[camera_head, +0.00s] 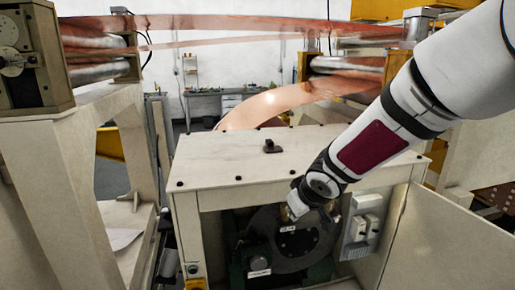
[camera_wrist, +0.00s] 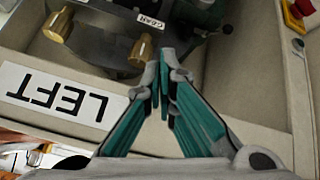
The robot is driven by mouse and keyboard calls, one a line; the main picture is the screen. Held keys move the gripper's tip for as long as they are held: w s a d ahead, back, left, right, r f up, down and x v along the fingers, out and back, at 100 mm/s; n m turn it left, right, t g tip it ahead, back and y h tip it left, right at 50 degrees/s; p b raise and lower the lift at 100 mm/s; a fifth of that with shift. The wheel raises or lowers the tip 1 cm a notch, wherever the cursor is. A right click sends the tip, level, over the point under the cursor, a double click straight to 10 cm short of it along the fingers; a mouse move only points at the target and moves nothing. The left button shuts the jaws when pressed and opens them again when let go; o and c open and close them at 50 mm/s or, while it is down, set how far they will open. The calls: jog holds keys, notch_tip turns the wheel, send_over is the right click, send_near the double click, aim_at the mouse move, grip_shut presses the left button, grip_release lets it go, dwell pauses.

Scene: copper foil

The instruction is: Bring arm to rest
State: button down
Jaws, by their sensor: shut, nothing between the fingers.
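My arm (camera_head: 375,147) reaches down from the upper right in the head view, its wrist in front of the open cabinet. In the wrist view my gripper (camera_wrist: 163,75) has its teal-lined fingers closed together at the tips, with nothing between them. The fingertips are near a dark round machine part with a small white label (camera_wrist: 150,22). Whether they touch it I cannot tell. In the head view the fingers are too small and hidden to make out.
The cabinet (camera_head: 240,155) holds a dark round machine (camera_head: 290,240). Brass fittings (camera_wrist: 143,48) and a "LEFT" sign (camera_wrist: 58,95) lie near my fingers. A red button (camera_wrist: 303,7) is at the upper right. An open panel (camera_head: 450,245) stands right. Copper foil (camera_head: 270,105) runs behind.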

jog(key=s+d+r+m+h+b, duration=0.3)
jog(key=s+d+r+m+h, duration=0.1)
jog(key=s+d+r, duration=0.5)
jog(key=s+f+m+g+y+b, duration=0.2)
jog(key=s, duration=1.3)
jog(key=shift+s, duration=0.25)
jog(key=shift+s+f, duration=0.1)
